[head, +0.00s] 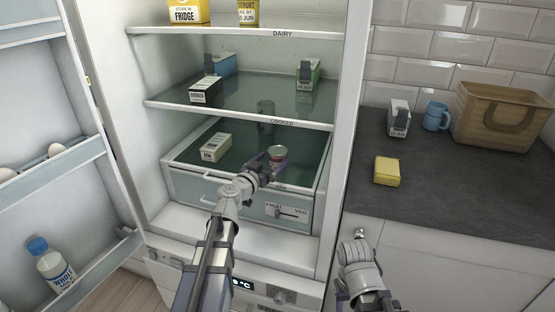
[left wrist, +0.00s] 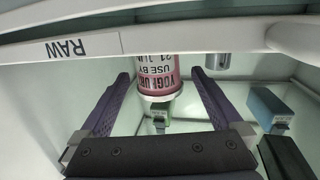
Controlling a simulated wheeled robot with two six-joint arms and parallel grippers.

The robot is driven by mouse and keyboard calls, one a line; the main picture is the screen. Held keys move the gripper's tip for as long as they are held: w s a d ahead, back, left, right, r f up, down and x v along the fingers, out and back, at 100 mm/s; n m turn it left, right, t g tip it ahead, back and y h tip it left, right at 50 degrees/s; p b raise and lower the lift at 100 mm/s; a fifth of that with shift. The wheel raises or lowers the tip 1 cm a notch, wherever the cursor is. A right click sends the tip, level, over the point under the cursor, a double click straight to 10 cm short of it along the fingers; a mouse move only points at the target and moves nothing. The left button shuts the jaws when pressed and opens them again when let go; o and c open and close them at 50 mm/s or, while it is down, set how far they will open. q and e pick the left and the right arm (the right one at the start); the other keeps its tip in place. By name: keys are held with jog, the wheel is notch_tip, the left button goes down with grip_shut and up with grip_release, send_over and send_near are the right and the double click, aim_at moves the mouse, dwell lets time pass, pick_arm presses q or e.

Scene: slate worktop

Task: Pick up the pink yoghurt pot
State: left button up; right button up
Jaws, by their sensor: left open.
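The pink yoghurt pot (head: 278,153) stands on the lowest glass shelf above the drawer in the open fridge. In the left wrist view the pot (left wrist: 158,74) shows upside down, its label reading yoghurt with a use-by date. My left gripper (head: 266,163) is at the pot, reaching in from the front left. Its jaws are open, and in the left wrist view the fingertips (left wrist: 160,76) lie on either side of the pot, with a gap to each side. My right arm shows at lower right, but its gripper does not show.
A pale carton (head: 215,147) lies left of the pot, and a grey can (head: 265,110) stands behind it. The shelf marked cooked (head: 240,116) is above. The drawer front (head: 235,190) is below. A basket, blue mug and yellow block (head: 387,171) are on the worktop.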

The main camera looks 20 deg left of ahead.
aim_at(273, 160)
pick_arm(q)
jog(key=x, duration=0.3)
jog(key=shift+w+d+f, duration=0.15)
jog(key=shift+w, duration=0.1)
jog(key=shift+s, duration=0.1)
jog(key=c, duration=1.5)
notch_tip(273, 160, up, 10)
jog(key=p, duration=1)
